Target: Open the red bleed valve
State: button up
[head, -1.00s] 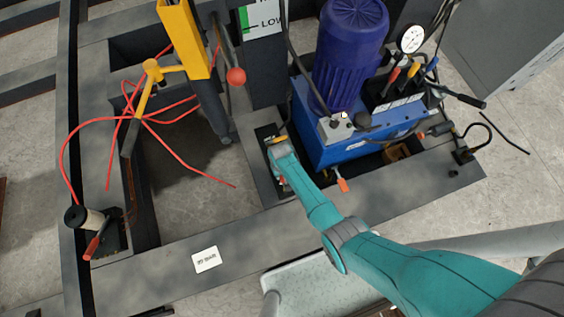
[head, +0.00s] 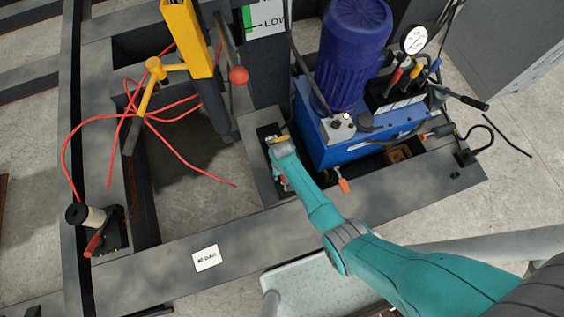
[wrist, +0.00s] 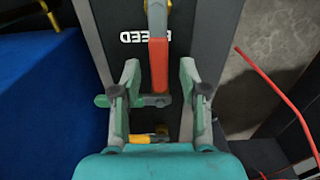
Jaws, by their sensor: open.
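The bleed valve's red lever grip (wrist: 159,65) shows in the wrist view, on a grey stem over a black plate marked with white letters that read as BLEED. My gripper (wrist: 160,80) is open, one finger on each side of the red grip, with a gap visible on both sides. In the head view my gripper (head: 283,165) is over the dark plate beside the blue tank and hides most of the valve. A yellow-orange piece (head: 281,139) shows just beyond it.
The blue tank (head: 350,150) with its motor stands close on the right. A separate orange-red handle (head: 343,185) sticks out at its front.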

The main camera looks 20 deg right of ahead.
notch_tip(320, 180, up, 11)
jog(key=shift+r, duration=0.2)
dwell(0.3)
jog(key=shift+s, duration=0.1)
dwell(0.4)
